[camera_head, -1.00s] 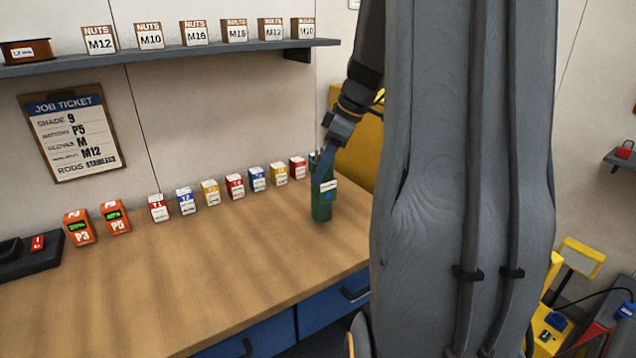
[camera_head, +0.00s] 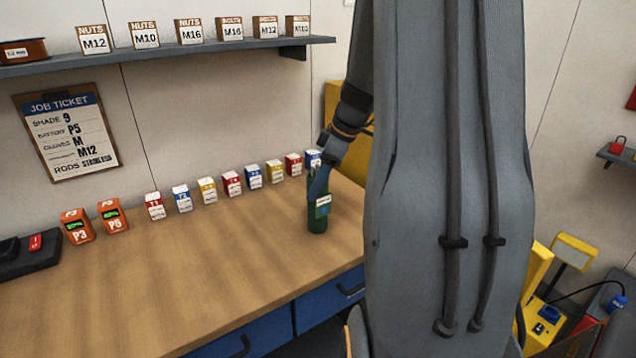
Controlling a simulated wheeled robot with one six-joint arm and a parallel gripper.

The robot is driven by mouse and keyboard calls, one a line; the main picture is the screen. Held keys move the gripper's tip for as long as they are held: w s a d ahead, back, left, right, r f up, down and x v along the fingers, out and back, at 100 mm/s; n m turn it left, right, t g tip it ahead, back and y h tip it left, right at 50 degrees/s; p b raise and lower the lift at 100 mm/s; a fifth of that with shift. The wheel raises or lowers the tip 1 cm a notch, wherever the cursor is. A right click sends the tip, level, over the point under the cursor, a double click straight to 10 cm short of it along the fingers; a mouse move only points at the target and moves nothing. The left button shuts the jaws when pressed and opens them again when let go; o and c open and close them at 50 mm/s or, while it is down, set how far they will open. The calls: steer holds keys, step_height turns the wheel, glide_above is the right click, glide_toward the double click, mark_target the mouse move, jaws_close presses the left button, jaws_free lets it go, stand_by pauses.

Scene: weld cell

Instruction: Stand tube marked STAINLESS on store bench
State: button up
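A dark green tube (camera_head: 317,220) with a pale label stands upright, or nearly so, on the wooden bench (camera_head: 215,265) near its right end. The label is too small to read here. My gripper (camera_head: 318,190) comes down from the upper right and its blue fingers are at the tube's upper part. The fingers overlap the tube, and I cannot tell whether they are closed on it. The tube's base seems to be on or just above the bench top.
Several small boxes (camera_head: 231,183) stand in a row along the wall. Orange batteries (camera_head: 112,216) and a dark charger (camera_head: 30,257) sit at the left. The job ticket (camera_head: 67,132) reads rods STAINLESS. The bench's middle and front are clear.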

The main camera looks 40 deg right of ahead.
steer(key=shift+o, duration=0.9)
steer(key=shift+r, duration=0.15)
steer(key=b+v, duration=0.3)
steer(key=v, duration=0.9)
steer(key=shift+s, duration=0.15)
